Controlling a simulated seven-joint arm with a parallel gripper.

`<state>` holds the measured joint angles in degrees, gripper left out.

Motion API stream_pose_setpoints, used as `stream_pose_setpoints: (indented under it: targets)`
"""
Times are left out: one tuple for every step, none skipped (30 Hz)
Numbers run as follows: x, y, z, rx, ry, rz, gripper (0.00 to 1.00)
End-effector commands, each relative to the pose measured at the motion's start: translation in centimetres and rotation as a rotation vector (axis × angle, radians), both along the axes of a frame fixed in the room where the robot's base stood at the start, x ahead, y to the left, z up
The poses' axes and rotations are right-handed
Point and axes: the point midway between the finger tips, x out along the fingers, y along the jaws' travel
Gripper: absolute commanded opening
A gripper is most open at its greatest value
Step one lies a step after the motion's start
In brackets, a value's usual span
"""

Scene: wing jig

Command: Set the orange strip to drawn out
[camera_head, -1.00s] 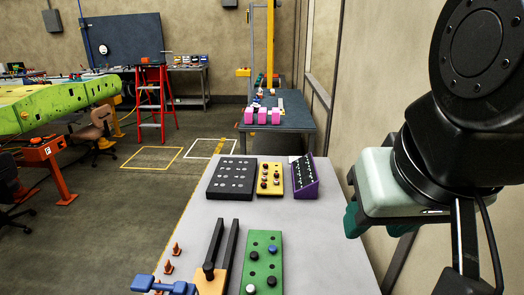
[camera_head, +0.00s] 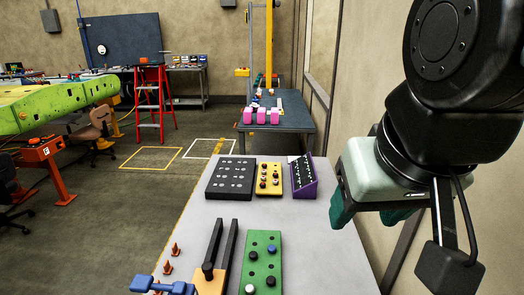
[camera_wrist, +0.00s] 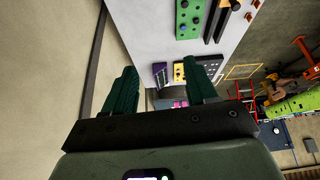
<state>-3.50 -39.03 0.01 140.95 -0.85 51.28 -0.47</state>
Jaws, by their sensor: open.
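An orange piece (camera_head: 209,284) lies at the near edge of the grey table, cut off by the bottom of the head view. Two dark parallel bars (camera_head: 229,246) run away from it, and a dark round knob (camera_head: 208,268) stands on it. I cannot tell how far the strip is drawn out. My gripper (camera_head: 368,214) is open and empty, above the table's right edge and well to the right of the orange piece. In the wrist view my gripper's two green fingers (camera_wrist: 160,74) stand apart with nothing between them; the dark bars (camera_wrist: 216,20) show near the top.
A green board with knobs (camera_head: 261,262) sits just right of the bars. A black panel (camera_head: 231,178), a yellow block (camera_head: 270,178) and a purple rack (camera_head: 304,178) stand farther back. A blue handle (camera_head: 166,286) and small orange cones (camera_head: 168,267) are at left. The table's middle is clear.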

Motion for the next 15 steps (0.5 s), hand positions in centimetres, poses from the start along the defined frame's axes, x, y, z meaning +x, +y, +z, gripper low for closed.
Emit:
stream_pose_setpoints:
  targets:
    - [1.3, 0.7, -0.1, -0.007, 0.025, 0.03, 0.57]
    - [2.1, 1.1, -0.1, -0.012, 0.039, 0.05, 0.57]
    - [3.3, 1.9, -0.3, -0.019, 0.059, 0.079, 0.57]
    - [4.3, 2.5, -0.5, -0.025, 0.075, 0.102, 0.57]
    - [5.3, 3.2, -0.7, -0.031, 0.091, 0.127, 0.57]
    - [6.6, 4.2, -1.1, -0.04, 0.112, 0.161, 0.57]
    - [7.6, 5.0, -1.4, -0.047, 0.128, 0.186, 0.57]
    - [8.5, 5.8, -1.9, -0.054, 0.144, 0.212, 0.57]
    - [9.8, 7.0, -2.5, -0.062, 0.164, 0.245, 0.57]
    - [10.7, 7.9, -3.1, -0.069, 0.179, 0.269, 0.57]
    - [11.5, 8.9, -3.7, -0.075, 0.195, 0.294, 0.57]
    - [12.6, 10.2, -4.7, -0.083, 0.216, 0.326, 0.57]
    - [13.3, 11.2, -5.5, -0.089, 0.231, 0.352, 0.57]
    - [14.0, 12.3, -6.4, -0.096, 0.247, 0.377, 0.57]
    - [14.9, 13.7, -7.6, -0.105, 0.267, 0.41, 0.57]
